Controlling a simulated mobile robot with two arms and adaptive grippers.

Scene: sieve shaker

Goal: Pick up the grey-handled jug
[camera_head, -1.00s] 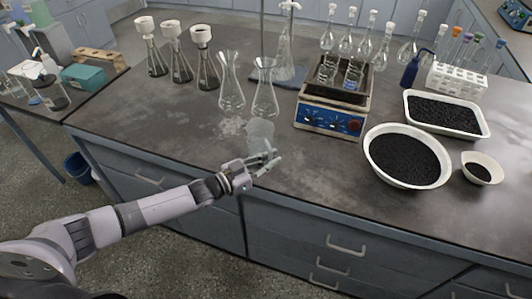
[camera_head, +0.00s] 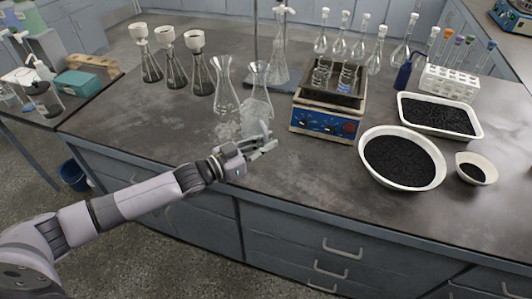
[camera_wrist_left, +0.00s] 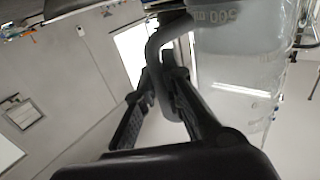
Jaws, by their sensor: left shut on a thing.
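The grey-handled jug (camera_head: 256,118) is clear and translucent. In the head view it overlaps the lower part of a conical flask near the front of the bench. It appears raised off the bench top. In the left wrist view, its clear body (camera_wrist_left: 240,50) with printed volume marks fills the upper right, and its grey handle (camera_wrist_left: 153,48) runs down between the fingers. My left gripper (camera_head: 265,146) is at the near side of the jug, shut on the handle. It also shows in the wrist view (camera_wrist_left: 162,82). My right gripper is not in view.
Two empty conical flasks (camera_head: 224,88) stand close behind the jug. A blue-fronted hotplate device (camera_head: 325,122) is to the right. White dishes (camera_head: 438,178) of black granules stand further right. Flasks with funnels (camera_head: 199,75) stand back left. The bench front left is clear.

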